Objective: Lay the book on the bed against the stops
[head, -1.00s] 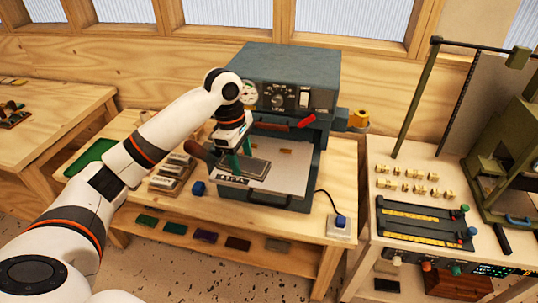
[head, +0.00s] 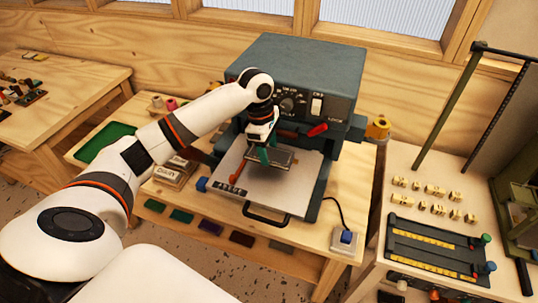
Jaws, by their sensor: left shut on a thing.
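My left gripper (head: 264,155) is shut on the book, a thin dark grey-green slab (head: 283,157). It holds the book low over the back part of the bed (head: 283,195), a pale grey plate at the front of the blue-grey press. Whether the book touches the bed is hard to tell. The stops cannot be made out; the gripper and book may hide them. My right gripper is not in view.
The press (head: 300,65) rises just behind the gripper, with a red lever (head: 317,130). A push button (head: 347,237) stands right on the bench.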

